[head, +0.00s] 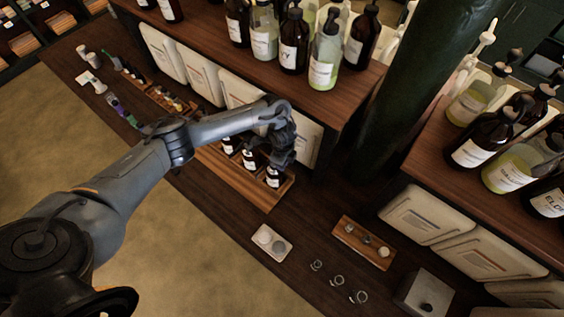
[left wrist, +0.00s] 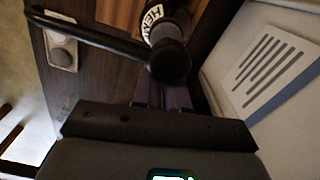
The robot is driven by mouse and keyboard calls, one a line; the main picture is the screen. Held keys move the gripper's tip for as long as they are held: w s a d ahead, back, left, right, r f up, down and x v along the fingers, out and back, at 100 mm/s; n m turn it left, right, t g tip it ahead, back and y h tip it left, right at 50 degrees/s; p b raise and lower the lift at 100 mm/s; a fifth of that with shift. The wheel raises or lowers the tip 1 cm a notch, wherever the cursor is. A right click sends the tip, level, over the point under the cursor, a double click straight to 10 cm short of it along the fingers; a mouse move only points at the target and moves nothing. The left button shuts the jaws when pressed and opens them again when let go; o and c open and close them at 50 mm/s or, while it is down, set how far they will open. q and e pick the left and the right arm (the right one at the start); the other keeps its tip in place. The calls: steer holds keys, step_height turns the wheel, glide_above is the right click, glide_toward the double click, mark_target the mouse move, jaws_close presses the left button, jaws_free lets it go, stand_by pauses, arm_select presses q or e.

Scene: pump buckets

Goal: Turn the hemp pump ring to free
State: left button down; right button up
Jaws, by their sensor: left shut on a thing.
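The hemp bottle is dark with a black pump and a white label. In the left wrist view its black pump head (left wrist: 170,62) is close up, with the spout pointing left, and part of the label (left wrist: 153,18) reads "HE". In the head view it seems to be the front-most bottle (head: 272,178) in a wooden tray (head: 258,194). My left gripper (head: 280,158) is over this bottle, shut on its pump ring; its fingers (left wrist: 165,96) show just below the pump head. My right gripper is in neither view.
More dark bottles (head: 249,160) stand behind in the same tray. White drawers (head: 242,95) and a shelf of pump bottles (head: 293,42) rise close behind. A white tile (head: 271,243), a small wooden tray (head: 363,241) and metal rings (head: 337,281) lie on the counter toward the front.

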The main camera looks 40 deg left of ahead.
arm_select(q)
steer(key=c, duration=1.1)
jaws_free()
steer(key=shift+c, duration=0.2)
steer(key=shift+r, duration=0.1)
steer(key=shift+r, duration=0.6)
step_height(320, 180, up, 10)
steer(key=p, duration=0.3)
steer(key=shift+f, duration=0.25)
